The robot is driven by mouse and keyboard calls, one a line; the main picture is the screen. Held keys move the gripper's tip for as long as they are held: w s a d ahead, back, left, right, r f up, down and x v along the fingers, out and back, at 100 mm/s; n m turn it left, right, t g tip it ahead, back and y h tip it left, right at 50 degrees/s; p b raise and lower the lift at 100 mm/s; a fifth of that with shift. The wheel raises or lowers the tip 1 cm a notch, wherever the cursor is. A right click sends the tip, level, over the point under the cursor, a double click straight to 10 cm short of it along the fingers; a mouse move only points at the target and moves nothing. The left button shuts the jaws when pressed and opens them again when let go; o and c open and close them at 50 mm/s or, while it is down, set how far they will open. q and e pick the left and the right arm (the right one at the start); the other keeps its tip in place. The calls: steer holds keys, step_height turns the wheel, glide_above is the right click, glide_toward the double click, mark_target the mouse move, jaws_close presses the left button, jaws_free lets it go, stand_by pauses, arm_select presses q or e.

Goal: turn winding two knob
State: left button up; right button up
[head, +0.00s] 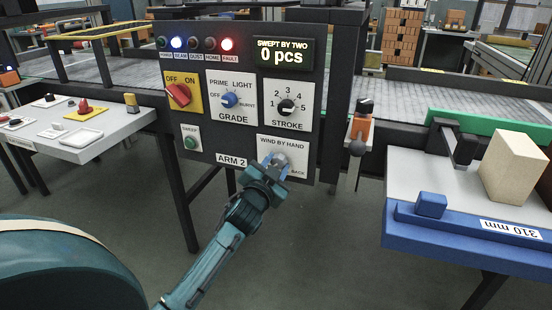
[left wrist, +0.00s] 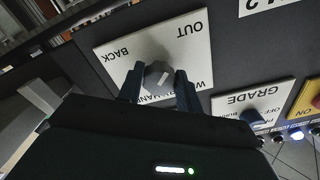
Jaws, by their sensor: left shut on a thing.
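The grey winding knob (head: 281,157) sits on the white "WIND BY HAND" plate (head: 297,148), at the lower right of the dark "ARM 2" control panel (head: 215,130). My left gripper (head: 274,168) reaches up from below and is shut on this knob. In the left wrist view the knob (left wrist: 158,73) shows between the two fingers, with a pale pointer line on it. The plate's words "OUT" and "BACK" are readable there, upside down. The gripper hides part of the plate's text in both views. My right gripper is not in view.
The panel also has a red OFF/ON switch (head: 179,96), a blue grade knob (head: 230,100), a black stroke knob (head: 287,106) and a green sweep button (head: 191,143). The display (head: 282,55) reads 0 pcs. An orange-bodied lever (head: 359,131) stands right of the panel.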

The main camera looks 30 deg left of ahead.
arm_select(q)
steer(key=shift+r+m, duration=0.1)
steer(key=shift+m, duration=0.2)
steer(key=shift+m+p, duration=0.45)
steer(key=shift+m, duration=0.05)
steer(key=o, duration=1)
